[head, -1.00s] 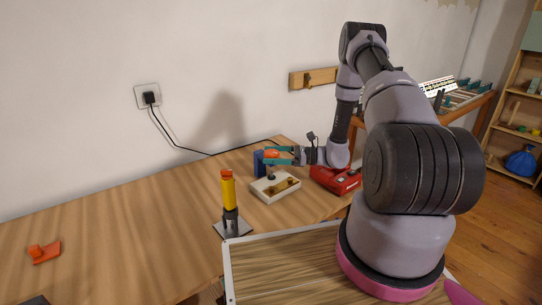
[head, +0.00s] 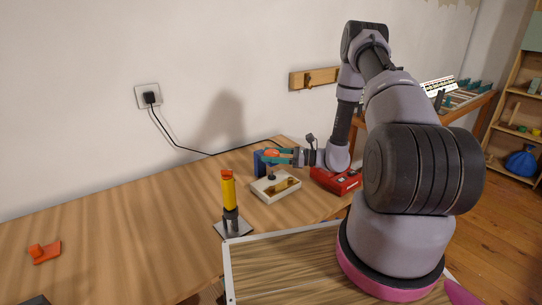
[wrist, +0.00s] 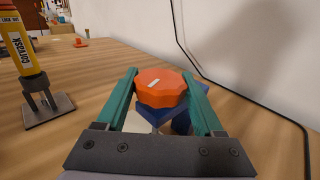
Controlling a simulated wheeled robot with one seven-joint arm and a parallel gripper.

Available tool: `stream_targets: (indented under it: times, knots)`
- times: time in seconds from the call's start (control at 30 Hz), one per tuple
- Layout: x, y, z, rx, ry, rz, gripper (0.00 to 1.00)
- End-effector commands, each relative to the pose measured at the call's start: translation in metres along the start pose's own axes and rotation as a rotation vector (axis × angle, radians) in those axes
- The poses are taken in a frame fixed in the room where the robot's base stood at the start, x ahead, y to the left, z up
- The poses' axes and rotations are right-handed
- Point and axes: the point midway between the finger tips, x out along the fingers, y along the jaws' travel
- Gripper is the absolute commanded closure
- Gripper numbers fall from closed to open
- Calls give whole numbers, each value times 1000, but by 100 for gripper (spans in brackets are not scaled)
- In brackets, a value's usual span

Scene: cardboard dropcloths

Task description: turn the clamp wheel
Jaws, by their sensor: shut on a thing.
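The clamp wheel is an orange, scalloped disc (wrist: 160,86) with a small white mark on its top. It sits above a blue body (wrist: 182,122), which shows in the head view (head: 260,165) on the wooden bench. My gripper (head: 268,156) reaches in from the right at the wheel's height. In the wrist view the two green fingers of my gripper (wrist: 161,80) lie on opposite sides of the wheel and are shut on it. The lower part of the blue body is mostly hidden by the wheel and the gripper.
A cream box with a brass-coloured part (head: 276,188) stands just in front of the clamp. A yellow tool on a metal stand (head: 229,200) is at its left. A red case (head: 336,181) lies under my wrist. A black cable (head: 190,150) runs along the wall. The bench's left is mostly clear.

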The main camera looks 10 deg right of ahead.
Motion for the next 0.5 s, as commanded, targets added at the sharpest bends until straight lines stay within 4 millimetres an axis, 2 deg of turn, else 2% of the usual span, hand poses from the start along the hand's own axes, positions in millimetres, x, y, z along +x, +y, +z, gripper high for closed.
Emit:
stream_targets:
  times: [0.5]
  knots:
    - [-1, 0, -1, 7, 1, -456, 86]
